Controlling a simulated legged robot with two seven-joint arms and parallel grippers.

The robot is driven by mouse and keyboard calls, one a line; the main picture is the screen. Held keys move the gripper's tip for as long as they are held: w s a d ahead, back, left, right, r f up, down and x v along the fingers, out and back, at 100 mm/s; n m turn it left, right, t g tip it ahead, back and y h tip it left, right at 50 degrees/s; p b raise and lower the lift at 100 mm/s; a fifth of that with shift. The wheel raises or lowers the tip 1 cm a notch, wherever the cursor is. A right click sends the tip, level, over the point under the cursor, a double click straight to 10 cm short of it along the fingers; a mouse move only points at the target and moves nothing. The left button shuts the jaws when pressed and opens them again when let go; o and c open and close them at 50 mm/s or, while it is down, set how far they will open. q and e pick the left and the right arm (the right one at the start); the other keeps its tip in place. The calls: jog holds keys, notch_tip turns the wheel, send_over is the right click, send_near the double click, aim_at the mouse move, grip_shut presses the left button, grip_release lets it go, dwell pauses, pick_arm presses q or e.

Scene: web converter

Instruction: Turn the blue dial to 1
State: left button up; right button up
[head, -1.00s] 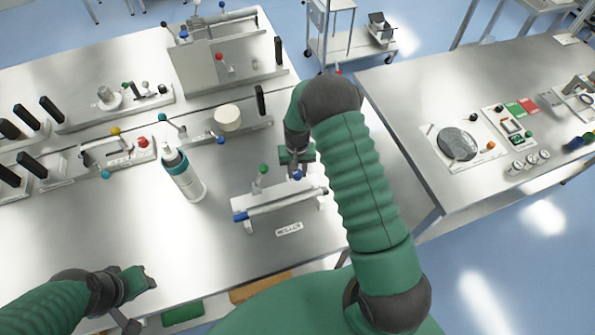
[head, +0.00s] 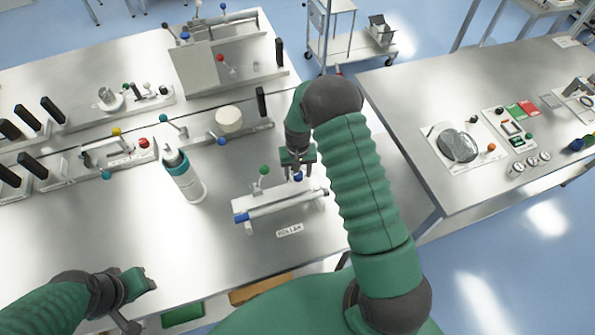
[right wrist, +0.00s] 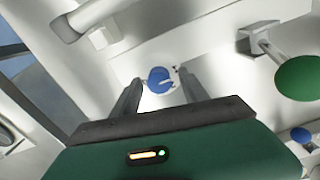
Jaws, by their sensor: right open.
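The blue dial (right wrist: 159,80) is a small round knob with a pale notch on a light plate in the right wrist view. In the head view it (head: 297,177) shows at the back of the white roller fixture (head: 282,217). My right gripper (right wrist: 160,79) is open, with one finger on each side of the dial in the picture. I cannot tell whether the fingers touch it. In the head view this gripper (head: 299,168) points down over the dial. The dial's number marks are too small to read. My left gripper (head: 138,293) is at the lower left, away from the fixture.
A green ball knob (right wrist: 302,78) stands close to the right gripper on the fixture. A white-and-teal bottle (head: 184,180) stands to the left. The steel table in front of the fixture is mostly clear. A second bench (head: 400,90) is at the right.

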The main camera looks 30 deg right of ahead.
notch_tip(320, 180, up, 17)
jog(key=b, duration=0.3)
jog(key=shift+f, duration=0.15)
jog(key=s+a+f+n+t+b, duration=0.1)
jog(key=s+a+f+n+b, duration=0.1)
jog(key=s+a, duration=0.3)
jog(key=s+a+f+n+t+b, duration=0.1)
jog(key=s+a+f, duration=0.3)
jog(key=s, duration=0.6)
jog(key=shift+s+a+n+t+b, duration=0.3)
jog(key=shift+s+a+n+b, duration=0.1)
jog(key=shift+a+n+b, duration=0.6)
jog(key=shift+s+a+r, duration=0.1)
jog(key=shift+a, duration=0.05)
jog(key=shift+a, duration=0.15)
